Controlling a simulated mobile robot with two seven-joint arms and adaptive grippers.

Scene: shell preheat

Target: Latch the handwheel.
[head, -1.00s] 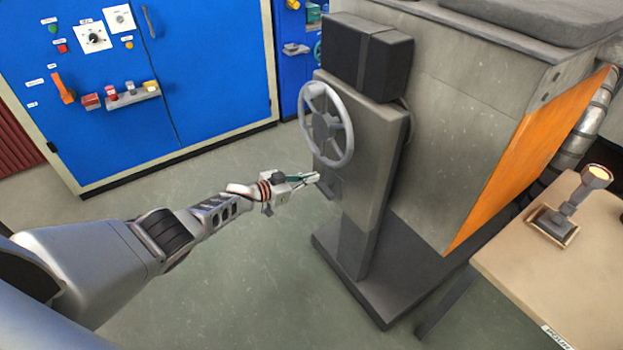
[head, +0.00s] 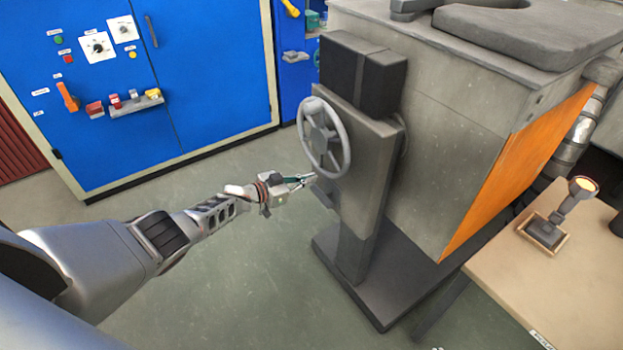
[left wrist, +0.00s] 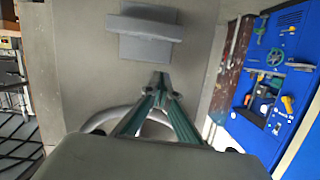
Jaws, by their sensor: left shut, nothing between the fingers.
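The grey spoked handwheel (head: 324,134) is on the front plate of the grey machine stand in the head view. Part of its rim (left wrist: 105,119) shows behind my fingers in the left wrist view. A small grey latch block (left wrist: 146,36) sticks out from the plate, ahead of my fingertips in that view. The same block (head: 323,196) shows below the wheel in the head view. My left gripper (head: 310,178) is just below and left of the wheel. Its fingertips (left wrist: 161,82) are together and empty, apart from the block. My right gripper is out of view.
A blue cabinet (head: 200,60) with switches stands at the back left. The grey furnace body (head: 450,130) with an orange side is behind the wheel plate. A table (head: 560,285) with a lever stands at the right. The floor left of the machine is clear.

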